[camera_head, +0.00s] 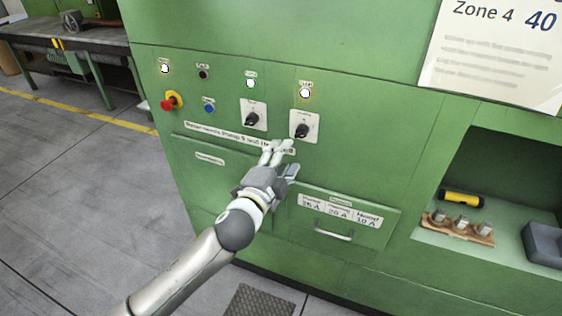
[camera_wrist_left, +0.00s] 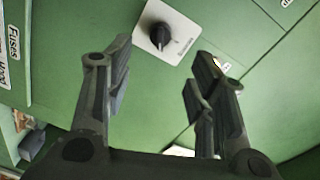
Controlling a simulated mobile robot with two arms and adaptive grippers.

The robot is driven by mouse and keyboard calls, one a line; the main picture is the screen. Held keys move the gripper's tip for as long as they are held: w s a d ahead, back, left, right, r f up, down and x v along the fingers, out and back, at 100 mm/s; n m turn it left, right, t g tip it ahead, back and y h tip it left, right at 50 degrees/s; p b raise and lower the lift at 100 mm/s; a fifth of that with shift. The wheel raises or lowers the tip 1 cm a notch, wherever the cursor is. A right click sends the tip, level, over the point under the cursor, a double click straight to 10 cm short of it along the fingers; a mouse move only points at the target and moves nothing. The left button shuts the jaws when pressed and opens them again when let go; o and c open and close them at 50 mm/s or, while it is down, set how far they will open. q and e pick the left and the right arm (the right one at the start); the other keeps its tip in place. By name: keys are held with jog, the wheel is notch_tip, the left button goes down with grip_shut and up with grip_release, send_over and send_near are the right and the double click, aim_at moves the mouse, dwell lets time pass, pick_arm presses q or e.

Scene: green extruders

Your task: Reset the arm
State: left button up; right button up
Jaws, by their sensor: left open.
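My left arm reaches in from the lower left in the head view. My left gripper (camera_head: 278,150) is in front of the green machine panel (camera_head: 360,110), just below the two black rotary switches. It is open and empty. The left wrist view shows its two fingers (camera_wrist_left: 160,90) spread apart, with a black rotary switch (camera_wrist_left: 160,38) on a white plate beyond them. In the head view the right rotary switch (camera_head: 302,129) and the left rotary switch (camera_head: 252,119) are uncovered. My gripper hides part of the label strip below them. My right gripper is not in view.
A red emergency button (camera_head: 169,103), a blue button (camera_head: 209,107) and several lamps sit on the panel. A drawer with a handle (camera_head: 334,232) is below. A niche at the right holds a yellow flashlight (camera_head: 461,198) and a wooden holder (camera_head: 458,229). Grey floor (camera_head: 80,190) is clear at left.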

pick_arm(q)
jog(key=shift+s+a, duration=0.2)
jog(key=shift+s, duration=0.4)
jog(key=a+f+n+g+y+b, duration=0.1)
jog(key=a+f+n+g, duration=0.15)
jog(key=f, duration=0.85)
jog(key=a+f+n+g+y, duration=0.1)
jog(key=a+f+n+y, duration=0.15)
jog(key=f, duration=0.75)
jog(key=s+a+f+n+g, duration=0.1)
jog(key=s+a+f, duration=0.2)
jog(key=f, duration=0.4)
jog(key=s+a+f+n+g+b, duration=0.15)
jog(key=s+f, duration=0.25)
jog(key=f, duration=0.4)
jog(key=s+a+f+n+g, duration=0.1)
jog(key=s+a+f, duration=0.2)
jog(key=f, duration=0.4)
jog(key=s+a+f+n+g, duration=0.2)
jog(key=s+f, duration=0.6)
jog(key=s, duration=0.6)
jog(key=s+a+f+n+g+y+b, duration=0.1)
jog(key=s+a+f+n+g, duration=0.1)
jog(key=s+f, duration=0.6)
jog(key=s+a+f+n+g+y, duration=0.1)
jog(key=s+a+f+n+g, duration=0.2)
jog(key=s+f, duration=0.5)
jog(key=s+g, duration=0.1)
jog(key=s, duration=1.1)
jog(key=shift+b, duration=0.4)
